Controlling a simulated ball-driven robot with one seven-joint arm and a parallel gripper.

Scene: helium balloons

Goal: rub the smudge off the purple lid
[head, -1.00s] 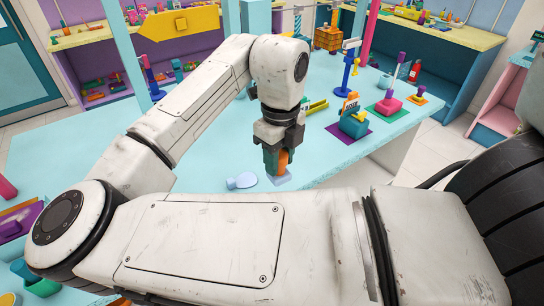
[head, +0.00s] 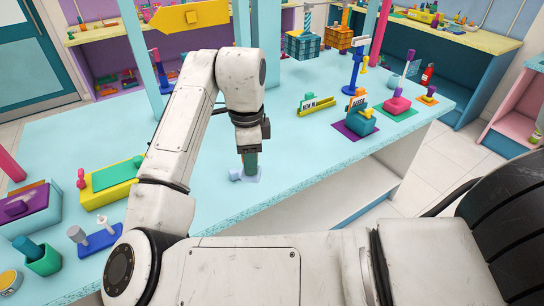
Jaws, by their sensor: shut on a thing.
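My gripper (head: 250,150) is shut on a small green block (head: 250,162), held upright just over the pale blue table. A flat pale piece (head: 256,178) shows at the block's lower end; I cannot tell whether it is held or lies on the table. A small light blue thing (head: 236,175) sits close to its left. The purple lid (head: 36,197) is on a teal-sided box at the far left, well away from my gripper, with a purple knob on top. I cannot make out a smudge on it.
A yellow tray with a green top (head: 108,180), a blue stand (head: 100,240) and a green cup (head: 44,262) are near the lid. A teal block on a purple mat (head: 352,131) stands to the right. The table middle is mostly clear.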

